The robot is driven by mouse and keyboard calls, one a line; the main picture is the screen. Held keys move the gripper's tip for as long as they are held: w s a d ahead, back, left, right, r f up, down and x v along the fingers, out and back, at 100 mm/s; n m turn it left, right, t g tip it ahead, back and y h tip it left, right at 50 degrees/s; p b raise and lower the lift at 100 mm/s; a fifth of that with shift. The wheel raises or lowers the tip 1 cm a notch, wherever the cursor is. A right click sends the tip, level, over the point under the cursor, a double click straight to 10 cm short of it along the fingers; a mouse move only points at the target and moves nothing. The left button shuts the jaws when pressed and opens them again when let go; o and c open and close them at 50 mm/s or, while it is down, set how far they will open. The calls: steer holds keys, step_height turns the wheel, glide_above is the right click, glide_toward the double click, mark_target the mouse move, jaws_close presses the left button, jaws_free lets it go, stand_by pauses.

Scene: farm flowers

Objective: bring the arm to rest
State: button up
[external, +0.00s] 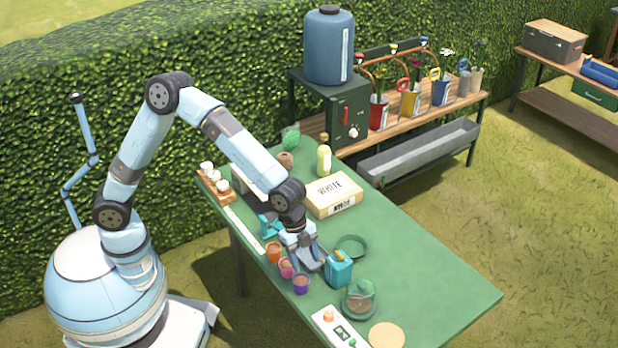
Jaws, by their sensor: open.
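My arm reaches from the left over the green table (430,275), bent down at the wrist. My gripper (318,264) is low over the table, pointing down and to the right. It is open. Its fingertips are close to a small teal box with a yellow top (339,270); I cannot tell whether they touch it. An orange pot (273,253), a pink pot (287,268) and a purple pot (301,285) stand in a row just left of the gripper. My arm hides part of the table behind the wrist.
A cream carton (333,195) and a yellow-green bottle (323,160) stand behind the wrist. A green ring-shaped dish (352,246) and a glass jar (359,300) are near the gripper. A white panel (340,328) and a round tan disc (387,336) lie in front. The table's right side is clear.

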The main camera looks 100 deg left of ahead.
steer(key=s+a+r+n+y, duration=0.1)
steer(key=s+a+r+n, duration=0.1)
steer(key=s+r, duration=0.5)
steer(key=s+a+r+n+t+y, duration=0.15)
steer(key=s+r, duration=0.25)
steer(key=s, duration=0.6)
steer(key=s+a+r+n+y, duration=0.1)
steer(key=s+a+r+n, duration=0.15)
steer(key=s+r, duration=0.45)
steer(key=s+a+f+n, duration=0.1)
steer(key=s+a, duration=0.1)
steer(key=s, duration=0.9)
steer(key=s+a+n+t+h, duration=0.1)
steer(key=s+a+n, duration=0.1)
steer(key=s, duration=0.9)
steer(key=shift+a+f, duration=0.4)
steer(key=shift+o, duration=0.3)
